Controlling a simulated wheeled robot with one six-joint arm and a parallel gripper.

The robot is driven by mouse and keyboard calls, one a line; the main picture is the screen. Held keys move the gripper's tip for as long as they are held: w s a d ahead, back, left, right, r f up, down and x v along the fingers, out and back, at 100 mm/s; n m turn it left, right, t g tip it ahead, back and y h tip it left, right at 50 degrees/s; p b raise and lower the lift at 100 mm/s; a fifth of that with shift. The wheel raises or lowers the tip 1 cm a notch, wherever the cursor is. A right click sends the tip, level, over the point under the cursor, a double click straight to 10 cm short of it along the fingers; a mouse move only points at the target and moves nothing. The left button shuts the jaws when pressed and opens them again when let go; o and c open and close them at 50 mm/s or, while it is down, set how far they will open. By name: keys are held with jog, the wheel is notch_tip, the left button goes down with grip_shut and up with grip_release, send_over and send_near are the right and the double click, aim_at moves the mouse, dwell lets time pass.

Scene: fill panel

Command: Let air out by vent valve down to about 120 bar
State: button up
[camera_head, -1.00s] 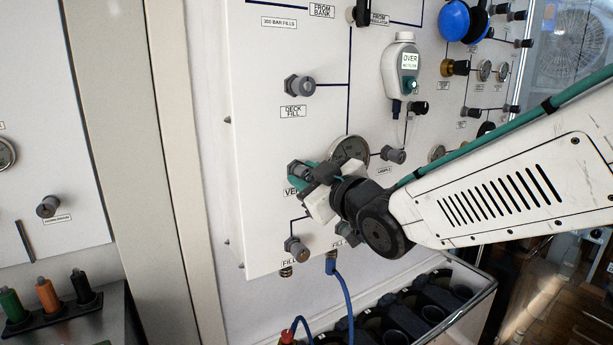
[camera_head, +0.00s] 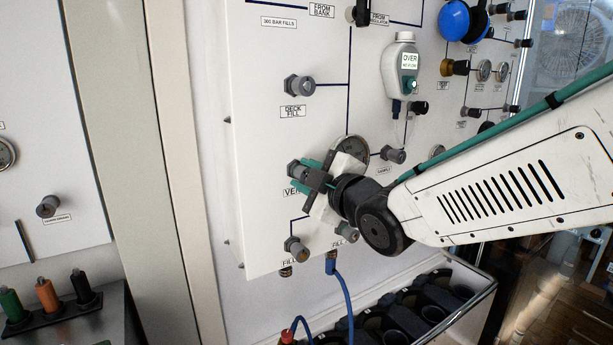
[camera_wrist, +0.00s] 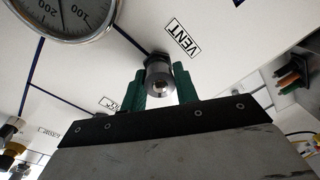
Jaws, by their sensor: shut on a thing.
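The vent valve knob (camera_head: 294,170) is a grey knob on the white panel, above the partly covered VENT label (camera_head: 291,191). In the wrist view the knob (camera_wrist: 158,76) sits between the two green fingers of my gripper (camera_wrist: 161,86), beside the VENT label (camera_wrist: 181,38). My gripper (camera_head: 309,177) is shut on this knob in the head view. A round pressure gauge (camera_head: 352,150) is partly hidden behind my gripper. In the wrist view the gauge (camera_wrist: 62,22) is cut off at the top; its dark needle lies between the 200 and 100 marks, exact reading unclear.
The deck fill knob (camera_head: 300,86) is above, and a fill knob (camera_head: 296,245) is below. A blue hose (camera_head: 345,290) hangs from the panel bottom. A gas analyser (camera_head: 402,68) showing OVER hangs at upper right. A black rack (camera_head: 425,300) stands below.

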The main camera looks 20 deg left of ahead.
dwell(0.3)
jog(key=o, duration=1)
jog(key=shift+c, duration=0.2)
jog(key=shift+d, duration=0.1)
jog(key=v, duration=0.7)
jog(key=shift+s+d, duration=0.25)
